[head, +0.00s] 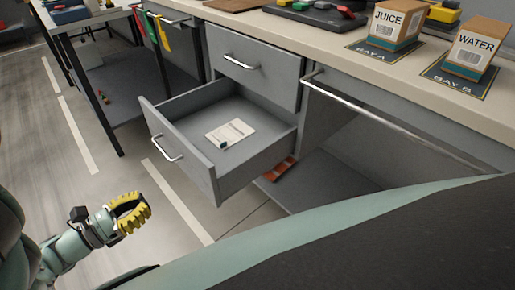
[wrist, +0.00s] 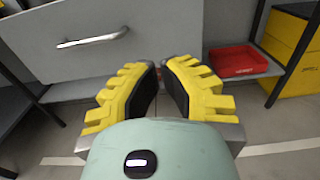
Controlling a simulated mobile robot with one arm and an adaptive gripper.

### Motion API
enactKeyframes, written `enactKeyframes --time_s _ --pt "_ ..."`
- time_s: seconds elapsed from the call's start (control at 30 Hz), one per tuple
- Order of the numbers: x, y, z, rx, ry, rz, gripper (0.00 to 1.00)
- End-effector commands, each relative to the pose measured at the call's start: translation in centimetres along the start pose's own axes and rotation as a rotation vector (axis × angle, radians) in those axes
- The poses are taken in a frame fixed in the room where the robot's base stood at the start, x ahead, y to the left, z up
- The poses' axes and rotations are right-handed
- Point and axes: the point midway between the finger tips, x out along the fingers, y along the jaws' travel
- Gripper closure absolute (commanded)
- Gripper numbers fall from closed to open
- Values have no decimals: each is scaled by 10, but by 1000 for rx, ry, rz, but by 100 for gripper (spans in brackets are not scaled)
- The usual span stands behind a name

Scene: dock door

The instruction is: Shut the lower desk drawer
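The lower desk drawer (head: 190,158) is pulled far out of the grey desk in the head view. A paper and a small dark item lie in it. Its front panel with a silver bar handle (wrist: 93,38) fills the upper left of the wrist view. The upper drawer (head: 252,68) above it is shut. My gripper (head: 134,210), with yellow ridged fingers, is to the left of and in front of the drawer front, apart from it. In the wrist view my gripper (wrist: 160,88) has its fingers parted with a gap and nothing between them.
Boxes marked JUICE (head: 389,26) and WATER (head: 470,50) stand on the desk top. A long silver rail (head: 390,122) runs along the desk's right part. A red tray (wrist: 237,62) and a yellow box (wrist: 293,52) show at right in the wrist view. Floor left of the drawer is clear.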

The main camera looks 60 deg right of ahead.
Motion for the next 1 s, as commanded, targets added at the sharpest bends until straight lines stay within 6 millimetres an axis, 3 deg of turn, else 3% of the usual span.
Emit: enactKeyframes --time_s 0.4,0.6,0.8,1.0 --pt "83 -2 0 1 -1 -7 100" --pt "114 -1 -1 0 2 -4 100" --pt "129 -1 -1 -1 4 -4 100" --pt "131 -1 -1 -1 5 -2 100"
